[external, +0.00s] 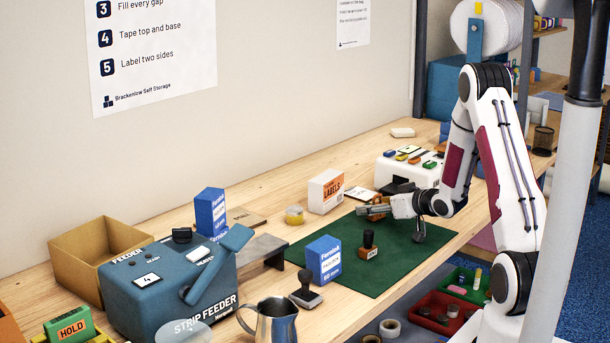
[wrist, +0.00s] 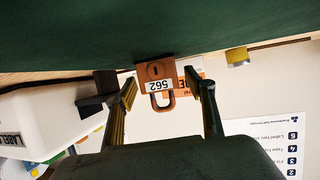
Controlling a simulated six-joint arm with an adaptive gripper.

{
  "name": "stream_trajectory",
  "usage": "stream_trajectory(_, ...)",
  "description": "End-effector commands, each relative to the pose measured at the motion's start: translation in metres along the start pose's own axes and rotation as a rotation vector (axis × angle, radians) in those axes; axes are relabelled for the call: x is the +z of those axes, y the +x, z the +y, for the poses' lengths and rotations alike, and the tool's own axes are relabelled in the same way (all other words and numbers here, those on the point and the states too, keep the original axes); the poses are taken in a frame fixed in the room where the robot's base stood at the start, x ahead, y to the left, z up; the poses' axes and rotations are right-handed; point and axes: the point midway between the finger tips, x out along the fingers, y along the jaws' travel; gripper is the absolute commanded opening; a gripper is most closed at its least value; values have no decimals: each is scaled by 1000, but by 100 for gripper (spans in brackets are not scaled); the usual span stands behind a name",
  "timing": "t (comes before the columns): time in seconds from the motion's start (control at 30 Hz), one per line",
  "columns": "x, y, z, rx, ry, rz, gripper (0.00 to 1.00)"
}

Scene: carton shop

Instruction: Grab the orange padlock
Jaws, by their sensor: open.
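The orange padlock (wrist: 155,72) shows in the wrist view, where the picture is upside down. In the external view my gripper (external: 374,208) is low over the back of the green mat (external: 420,242), pointing left. Small orange-brown patches show at its fingertips there, but I cannot tell padlock from fingers.
An orange-and-white labels box (external: 326,191) stands beyond the fingertips. A yellow tape roll (external: 294,215) is left of it. A stamp (external: 368,243) and a blue carton (external: 324,260) stand toward the front. A white box (external: 408,170) is behind my gripper.

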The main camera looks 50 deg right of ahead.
Motion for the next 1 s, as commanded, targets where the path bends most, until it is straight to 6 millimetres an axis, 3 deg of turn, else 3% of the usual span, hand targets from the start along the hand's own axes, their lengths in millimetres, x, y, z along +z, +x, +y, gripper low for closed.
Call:
stream_trajectory(0.4,0,0,0,0,0,0,54)
stream_trajectory(0.43,0,0,0,0,0,0,52)
stream_trajectory(0.6,0,0,0,0,0,0,7)
stream_trajectory(0.63,0,0,0,0,0,0,4)
stream_trajectory(1.0,-2,-1,0,0,-1,2,3)
